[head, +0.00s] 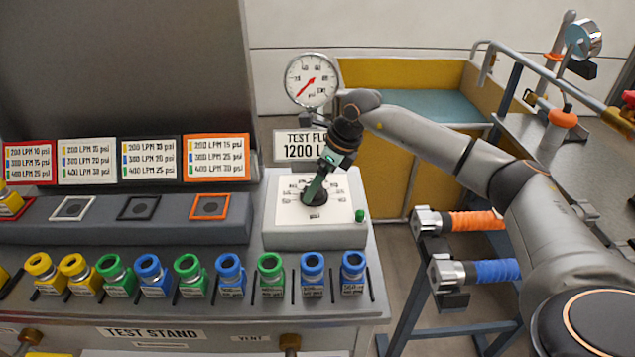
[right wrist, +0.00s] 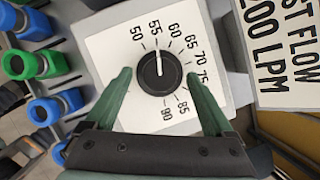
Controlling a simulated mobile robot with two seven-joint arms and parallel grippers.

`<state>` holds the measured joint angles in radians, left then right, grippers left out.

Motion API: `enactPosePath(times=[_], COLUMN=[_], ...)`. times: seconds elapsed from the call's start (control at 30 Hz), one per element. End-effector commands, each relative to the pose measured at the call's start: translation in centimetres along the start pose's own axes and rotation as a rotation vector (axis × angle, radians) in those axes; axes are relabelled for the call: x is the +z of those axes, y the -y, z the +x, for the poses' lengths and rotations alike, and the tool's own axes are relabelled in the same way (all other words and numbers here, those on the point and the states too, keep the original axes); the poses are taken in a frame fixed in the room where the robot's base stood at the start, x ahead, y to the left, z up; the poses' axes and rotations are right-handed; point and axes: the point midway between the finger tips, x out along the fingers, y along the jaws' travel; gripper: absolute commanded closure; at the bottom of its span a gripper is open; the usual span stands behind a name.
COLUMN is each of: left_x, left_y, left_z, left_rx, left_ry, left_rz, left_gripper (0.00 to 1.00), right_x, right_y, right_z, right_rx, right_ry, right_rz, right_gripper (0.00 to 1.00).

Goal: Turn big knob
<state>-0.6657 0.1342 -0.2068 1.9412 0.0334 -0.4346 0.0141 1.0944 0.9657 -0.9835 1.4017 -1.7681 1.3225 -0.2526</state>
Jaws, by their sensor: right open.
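The big knob (right wrist: 150,80) is black and round with a white pointer line, on a white dial plate (right wrist: 108,48) printed with numbers from 50 to 90. Its pointer lies near the 55 mark. In the head view the white dial plate (head: 343,212) tops a grey box on the test stand, and my gripper largely covers the knob. My right gripper (head: 314,191) points down at the dial. In the right wrist view its two green fingers (right wrist: 159,73) are open, one on each side of the knob, with visible gaps. My left gripper is not in view.
A small green button (head: 360,216) sits at the box's right corner. A pressure gauge (head: 312,80) and a TEST FLOW sign (head: 300,146) stand behind. Several coloured fittings (head: 271,272) line the stand's front. A cart with orange (head: 476,221) and blue (head: 490,271) hoses is at right.

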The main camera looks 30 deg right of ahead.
Motion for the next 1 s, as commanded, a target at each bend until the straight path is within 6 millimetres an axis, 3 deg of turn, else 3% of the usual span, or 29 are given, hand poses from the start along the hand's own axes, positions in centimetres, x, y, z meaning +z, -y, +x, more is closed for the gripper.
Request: enactPosePath(times=[0.33, 1.0], left_x=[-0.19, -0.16], left_y=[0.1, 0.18], left_z=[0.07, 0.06], left_rx=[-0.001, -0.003], left_ry=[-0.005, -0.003], left_rz=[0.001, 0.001], left_gripper=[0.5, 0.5], right_x=[0.0, 0.01], right_y=[-0.01, 0.0], right_z=[0.37, 0.3], right_rx=[0.0, 0.0], right_ry=[0.0, 0.0], right_rz=[0.0, 0.0], right_gripper=[0.15, 0.9])
